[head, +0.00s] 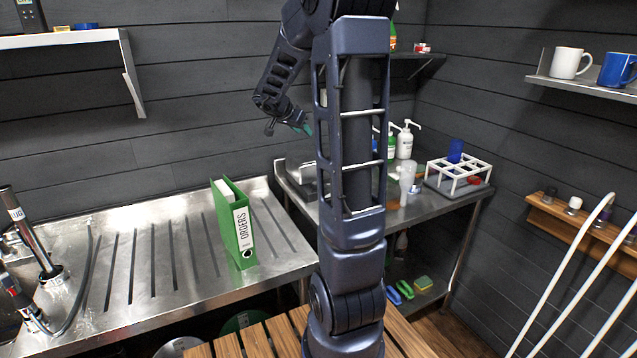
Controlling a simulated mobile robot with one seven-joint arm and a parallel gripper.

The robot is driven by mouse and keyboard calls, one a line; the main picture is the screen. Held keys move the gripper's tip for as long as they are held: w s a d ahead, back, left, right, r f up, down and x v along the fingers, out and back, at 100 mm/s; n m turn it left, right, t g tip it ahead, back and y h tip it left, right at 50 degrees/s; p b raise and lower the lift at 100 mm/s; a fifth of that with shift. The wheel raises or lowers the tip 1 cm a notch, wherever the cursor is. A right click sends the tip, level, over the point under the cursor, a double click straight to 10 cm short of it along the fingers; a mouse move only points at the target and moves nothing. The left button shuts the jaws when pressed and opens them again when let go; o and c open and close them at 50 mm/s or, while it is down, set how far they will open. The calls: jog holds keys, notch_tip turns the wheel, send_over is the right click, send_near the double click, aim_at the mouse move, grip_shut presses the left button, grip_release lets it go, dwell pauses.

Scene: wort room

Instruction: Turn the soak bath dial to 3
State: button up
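My arm rises through the middle of the head view and bends over to the left at the top. My gripper (306,128) is at its far end, above the back of the steel side table, with small teal tips just showing. My arm partly covers it, and I cannot tell whether the tips are apart. Below it a steel box-like unit (303,178), possibly the soak bath, stands on the table's left end, partly behind my arm. No dial or dial marking can be made out.
A green ORDERS binder (236,225) stands on the steel drainer (160,255) at left. Right of my arm are pump bottles (404,142) and a white rack (459,170) with a blue cup. White curved rails (567,270) stand at the right.

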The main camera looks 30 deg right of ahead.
jog(key=w+a+f+n+t+y, duration=0.1)
jog(key=w+f+n+t+y, duration=0.1)
jog(key=w+f+n+y, duration=0.3)
jog(key=w+a+f+n+t+y, duration=0.1)
jog(key=w+n+t+y, duration=0.15)
jog(key=w, duration=0.45)
jog(key=w+a+f+n+t+y, duration=0.1)
jog(key=w+f+n+t+y, duration=0.15)
jog(key=w+n, duration=0.35)
jog(key=s+d+r+n+g+y, duration=0.25)
jog(key=s+d+r+n, duration=0.2)
jog(key=s+d, duration=0.5)
jog(key=s+d+r+n+g+y, duration=0.25)
jog(key=s+d+r+n, duration=0.2)
jog(key=s+d, duration=0.45)
send_near(316, 183)
jog(key=x, duration=0.8)
jog(key=shift+w+a+f, duration=0.1)
jog(key=shift+w+f, duration=0.05)
jog(key=shift+f, duration=0.05)
